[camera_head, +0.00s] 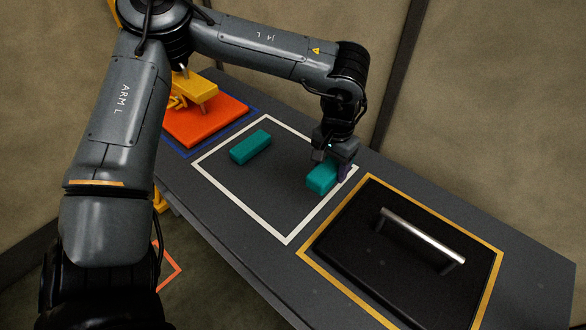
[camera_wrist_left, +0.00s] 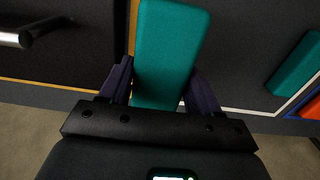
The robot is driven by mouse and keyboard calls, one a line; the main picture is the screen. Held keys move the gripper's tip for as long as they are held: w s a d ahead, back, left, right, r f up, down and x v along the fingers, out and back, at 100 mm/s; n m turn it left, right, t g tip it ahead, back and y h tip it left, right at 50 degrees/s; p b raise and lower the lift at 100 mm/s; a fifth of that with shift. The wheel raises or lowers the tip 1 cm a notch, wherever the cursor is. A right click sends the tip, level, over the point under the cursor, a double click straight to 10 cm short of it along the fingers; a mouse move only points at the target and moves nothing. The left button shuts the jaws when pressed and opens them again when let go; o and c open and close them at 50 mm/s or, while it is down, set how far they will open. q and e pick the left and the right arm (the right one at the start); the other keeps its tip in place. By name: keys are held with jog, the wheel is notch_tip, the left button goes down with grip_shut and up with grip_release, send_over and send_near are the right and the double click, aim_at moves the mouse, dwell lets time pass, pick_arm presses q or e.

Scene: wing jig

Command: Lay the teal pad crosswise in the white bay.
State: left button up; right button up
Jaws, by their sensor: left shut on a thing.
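My left gripper (camera_head: 335,165) is shut on a teal pad (camera_head: 319,179) at the right side of the white bay (camera_head: 240,204), a white outline on the dark table. The held pad also shows between the fingers in the left wrist view (camera_wrist_left: 168,55), pointing out past the fingertips. I cannot tell whether it touches the table. A second teal pad (camera_head: 250,147) lies flat inside the bay toward its left side, apart from the gripper; it also shows in the left wrist view (camera_wrist_left: 297,65) at the right edge. My right gripper is out of view.
Right of the bay, a yellow outline (camera_head: 344,287) surrounds a black panel with a metal handle (camera_head: 420,237). At the left, a blue outline holds an orange block (camera_head: 205,124) with a yellow piece (camera_head: 196,90) above it. The bay's middle is clear.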

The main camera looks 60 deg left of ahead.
pick_arm(q)
jog(key=s+a+f, duration=0.1)
jog(key=s+a+f+b, duration=0.1)
jog(key=shift+a+f, duration=0.25)
jog(key=shift+f, duration=0.15)
jog(key=b, duration=0.1)
send_over(298, 182)
jog(key=f, duration=0.2)
jog(key=shift+w+d+f, duration=0.15)
jog(key=shift+d+f, duration=0.15)
jog(key=shift+a+f, duration=0.15)
jog(key=shift+f, duration=0.1)
notch_tip(298, 182, down, 4)
jog(key=b, duration=0.2)
jog(key=shift+a+r+b, duration=0.1)
jog(key=shift+r+b, duration=0.15)
jog(key=shift+b, duration=0.05)
jog(key=shift+f, duration=0.25)
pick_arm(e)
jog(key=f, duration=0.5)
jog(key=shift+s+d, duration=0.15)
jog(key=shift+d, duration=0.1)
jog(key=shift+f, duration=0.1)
